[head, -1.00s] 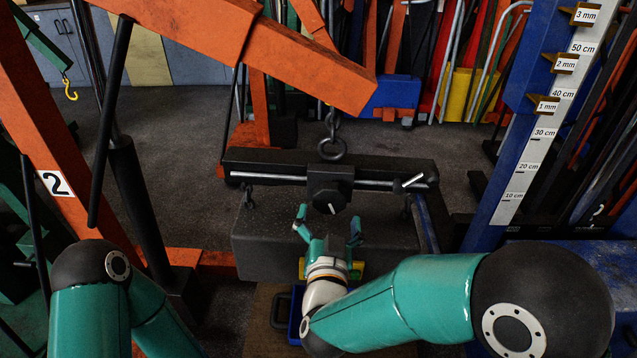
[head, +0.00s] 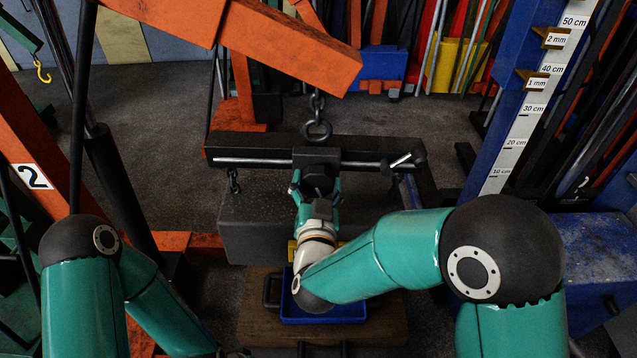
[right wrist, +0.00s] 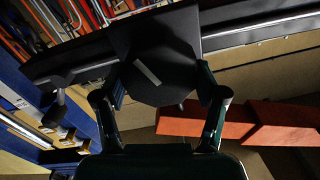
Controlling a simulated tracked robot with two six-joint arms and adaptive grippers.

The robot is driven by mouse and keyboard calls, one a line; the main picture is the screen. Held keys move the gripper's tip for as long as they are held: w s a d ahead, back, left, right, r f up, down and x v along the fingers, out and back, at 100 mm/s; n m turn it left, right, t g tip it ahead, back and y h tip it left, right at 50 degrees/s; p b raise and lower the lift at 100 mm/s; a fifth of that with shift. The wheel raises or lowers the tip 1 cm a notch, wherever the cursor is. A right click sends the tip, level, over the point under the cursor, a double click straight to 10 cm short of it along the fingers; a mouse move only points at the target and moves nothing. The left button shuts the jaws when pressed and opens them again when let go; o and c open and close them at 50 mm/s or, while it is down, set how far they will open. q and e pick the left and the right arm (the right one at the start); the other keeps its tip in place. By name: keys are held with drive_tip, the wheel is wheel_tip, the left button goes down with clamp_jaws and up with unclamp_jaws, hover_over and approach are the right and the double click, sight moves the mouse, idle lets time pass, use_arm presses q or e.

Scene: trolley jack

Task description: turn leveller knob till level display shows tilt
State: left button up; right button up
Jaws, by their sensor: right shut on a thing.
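The leveller is a dark beam (head: 250,146) with a bright threaded rod, hanging from a chain hook. Its black faceted knob (right wrist: 160,75) with a white pointer line fills the middle of the right wrist view; the line slants down to the right. My right gripper (head: 317,188) is shut on the knob, one finger on each side, and partly hides it in the head view. A dark grey block (head: 250,222) hangs under the beam. A small yellow piece (head: 292,250) shows behind my right wrist; I cannot read any display.
The orange crane boom (head: 270,40) slopes overhead, and its post marked 2 stands left. A blue tray (head: 345,311) lies on a brown board (head: 255,330) below. A blue post with a centimetre scale (head: 510,150) stands right.

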drive_tip(key=shift+c, duration=0.8)
drive_tip(key=shift+f+m+b, duration=0.25)
drive_tip(key=shift+m+b, duration=0.15)
drive_tip(key=shift+b, duration=0.7)
drive_tip(key=shift+m+b, duration=0.3)
drive_tip(key=shift+b, duration=0.05)
drive_tip(key=shift+r, duration=0.15)
drive_tip(key=o, duration=1.1)
drive_tip(key=shift+o, duration=0.2)
drive_tip(key=shift+s+r, duration=0.1)
drive_tip(key=s, duration=1.2)
drive_tip(key=shift+w+d, duration=0.15)
